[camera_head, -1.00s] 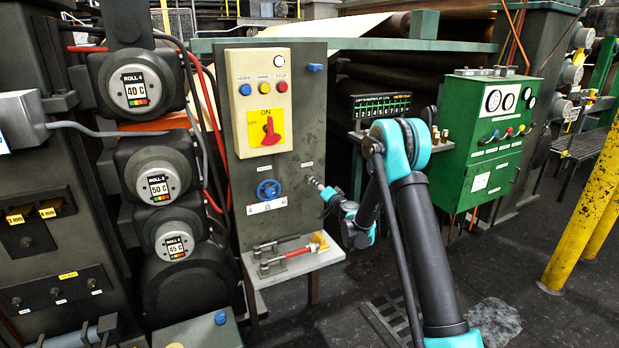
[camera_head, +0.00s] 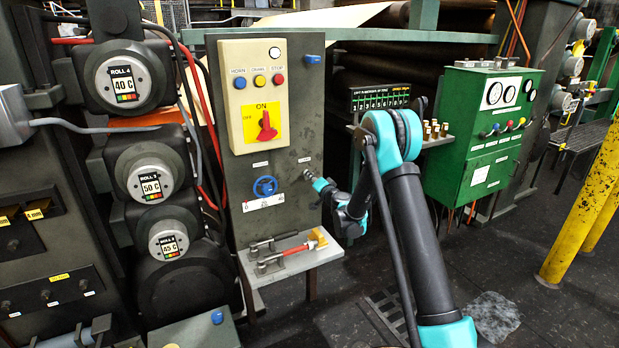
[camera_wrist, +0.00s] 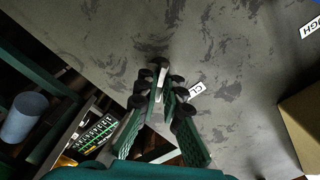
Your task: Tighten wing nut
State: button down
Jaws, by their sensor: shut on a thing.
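My gripper (camera_head: 309,177) is at the right side of the grey upright panel (camera_head: 286,130), below a small label. In the wrist view my gripper (camera_wrist: 162,80) has its dark, ridged fingertips close together against the panel face. They are shut on a small pale metal piece, which I take to be the wing nut (camera_wrist: 161,92). Most of it is hidden by the fingertips, so I cannot tell how its wings are turned. The partly covered label (camera_wrist: 194,90) is just right of the fingertips.
A blue handwheel (camera_head: 265,187) is left of my gripper. Above it is a cream switch box (camera_head: 238,110) with a red rotary switch (camera_head: 266,126). A shelf (camera_head: 322,254) with a red-handled tool (camera_head: 288,256) juts out below. A green cabinet (camera_head: 487,140) stands at right.

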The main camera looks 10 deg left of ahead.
jog(key=shift+m, duration=0.3)
jog(key=m, duration=0.4)
jog(key=shift+f+m, duration=0.1)
jog(key=shift+m, duration=0.2)
jog(key=m, duration=0.5)
jog(key=shift+f, duration=0.1)
jog(key=m, duration=1)
jog(key=shift+s+f+m, duration=0.1)
jog(key=shift+m, duration=0.2)
jog(key=m, duration=0.4)
jog(key=shift+a, duration=0.1)
jog(key=m, duration=0.5)
jog(key=shift+s+a+m, duration=0.1)
jog(key=shift+m, duration=0.3)
jog(key=m, duration=0.9)
jog(key=shift+m, duration=0.3)
